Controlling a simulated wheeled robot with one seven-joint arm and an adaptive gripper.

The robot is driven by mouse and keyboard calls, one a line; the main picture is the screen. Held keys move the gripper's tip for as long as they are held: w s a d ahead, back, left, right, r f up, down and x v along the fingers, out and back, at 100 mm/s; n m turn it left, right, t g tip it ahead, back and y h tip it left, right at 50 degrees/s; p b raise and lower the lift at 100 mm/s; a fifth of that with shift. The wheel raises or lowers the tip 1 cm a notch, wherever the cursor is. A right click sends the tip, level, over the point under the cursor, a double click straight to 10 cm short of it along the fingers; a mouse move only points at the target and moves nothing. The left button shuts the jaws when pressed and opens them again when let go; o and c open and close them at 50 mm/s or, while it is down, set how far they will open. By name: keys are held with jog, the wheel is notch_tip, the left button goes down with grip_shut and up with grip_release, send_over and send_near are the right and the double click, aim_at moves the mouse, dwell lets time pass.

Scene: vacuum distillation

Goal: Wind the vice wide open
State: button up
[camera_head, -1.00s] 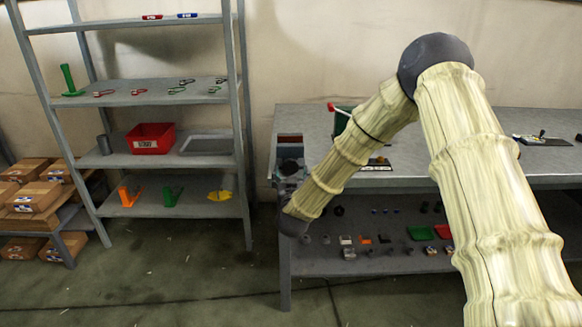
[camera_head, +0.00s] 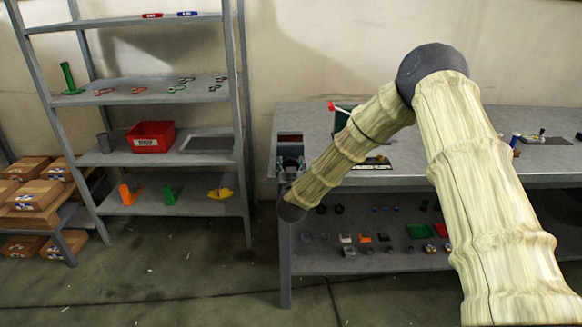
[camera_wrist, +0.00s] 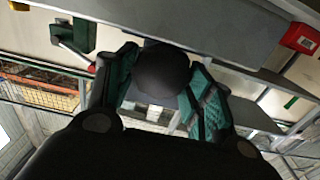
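What looks like the vice (camera_head: 291,160) is a small grey and dark fixture at the left end of the workbench. The end of my arm is just in front of it and partly hides it. The wrist view shows the two dark green-padded fingers of my gripper (camera_wrist: 162,100) standing apart. A round dark knob (camera_wrist: 162,68) lies between them, perhaps the end of the vice's handle. I cannot tell whether the fingers touch it. The vice's jaws and their gap are not clear in either view.
The workbench (camera_head: 460,165) has a green object with a red-tipped rod (camera_head: 342,119) behind my forearm. Small parts lie on its lower shelf. A grey shelving rack (camera_head: 240,130) with a red bin (camera_head: 151,137) stands left. Open floor (camera_head: 190,285) lies in front.

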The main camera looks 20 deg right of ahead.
jog(key=shift+n+p, duration=0.45)
jog(key=shift+n, duration=1.05)
jog(key=o, duration=1)
jog(key=shift+s+a, duration=0.1)
jog(key=v, duration=1.1)
jog(key=shift+s, duration=0.4)
jog(key=shift+a, duration=0.1)
